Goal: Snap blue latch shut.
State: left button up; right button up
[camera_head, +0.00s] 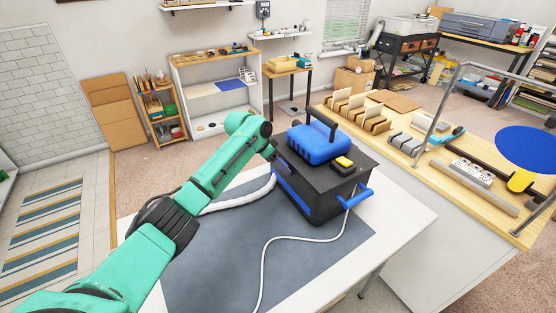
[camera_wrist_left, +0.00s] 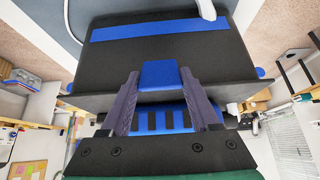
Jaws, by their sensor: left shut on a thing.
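The black and blue machine (camera_head: 318,185) stands on the grey mat of the white table. My left gripper (camera_head: 272,152) is at its left side, partly hidden by my own wrist. In the left wrist view, the two fingers of my left gripper (camera_wrist_left: 158,92) stand on either side of the blue latch (camera_wrist_left: 158,76) and are shut on it. The latch sits at the edge of the black body (camera_wrist_left: 165,62), over the lid seam. In the head view the latch is hidden by my arm. My right gripper is not in view.
The machine carries a blue top part (camera_head: 316,143) with a black handle and a yellow button (camera_head: 344,162). A white hose and a white cable lie over the grey mat (camera_head: 225,250). A wooden bench (camera_head: 440,185) with racks and tools is at the right.

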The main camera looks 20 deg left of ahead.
pick_arm(q)
jog(key=shift+w+r, duration=0.1)
dwell(0.4)
jog(key=o, duration=1.4)
jog(key=shift+c, duration=0.2)
jog(key=b+v, duration=0.3)
jog(key=v, duration=1.1)
jog(key=shift+r, duration=0.25)
